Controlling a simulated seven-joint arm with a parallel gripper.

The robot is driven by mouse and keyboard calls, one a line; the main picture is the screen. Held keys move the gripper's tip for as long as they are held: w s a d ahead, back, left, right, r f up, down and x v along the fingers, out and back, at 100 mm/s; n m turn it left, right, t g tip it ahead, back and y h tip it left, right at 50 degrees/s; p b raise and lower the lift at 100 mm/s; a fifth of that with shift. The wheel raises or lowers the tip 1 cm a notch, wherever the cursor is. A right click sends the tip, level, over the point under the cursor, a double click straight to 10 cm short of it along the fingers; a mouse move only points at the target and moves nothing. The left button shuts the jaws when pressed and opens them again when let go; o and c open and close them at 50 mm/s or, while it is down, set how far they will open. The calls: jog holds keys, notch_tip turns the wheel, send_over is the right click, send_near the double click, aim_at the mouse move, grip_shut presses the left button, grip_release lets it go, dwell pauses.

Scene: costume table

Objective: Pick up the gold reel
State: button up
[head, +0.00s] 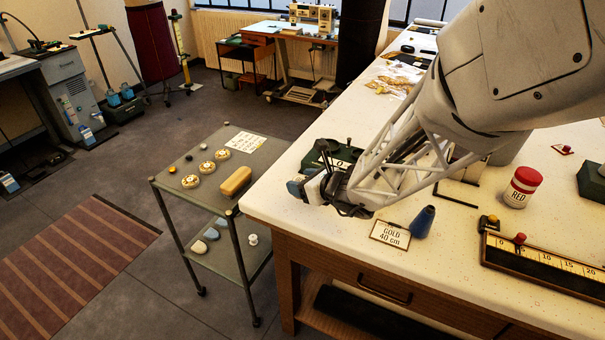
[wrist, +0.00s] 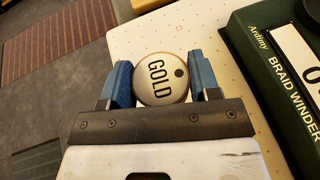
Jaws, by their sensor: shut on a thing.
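The gold reel (wrist: 161,79) shows in the wrist view as a round, gold-coloured end with the word GOLD and a dark hole. My gripper (wrist: 162,82) has its two blue fingers on either side of the reel and is shut on it. The reel is over or near the table's edge; I cannot tell whether it touches the top. In the head view my gripper (head: 312,188) is at the left edge of the white table (head: 300,225), and the reel is not clearly visible there.
A green braid winder (wrist: 262,75) stands close to the right of my gripper. A sign (head: 390,234) reading GOLD 40 cm, a blue cone (head: 423,221), a red-capped jar (head: 522,187) and a ruler (head: 545,267) are on the table. A trolley (head: 215,243) stands at left.

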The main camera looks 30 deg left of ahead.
jog(key=s+d+r, duration=0.1)
jog(key=s+d, duration=0.6)
jog(key=s, duration=0.1)
jog(key=shift+s+d, duration=0.15)
jog(key=shift+d, duration=0.2)
dwell(0.7)
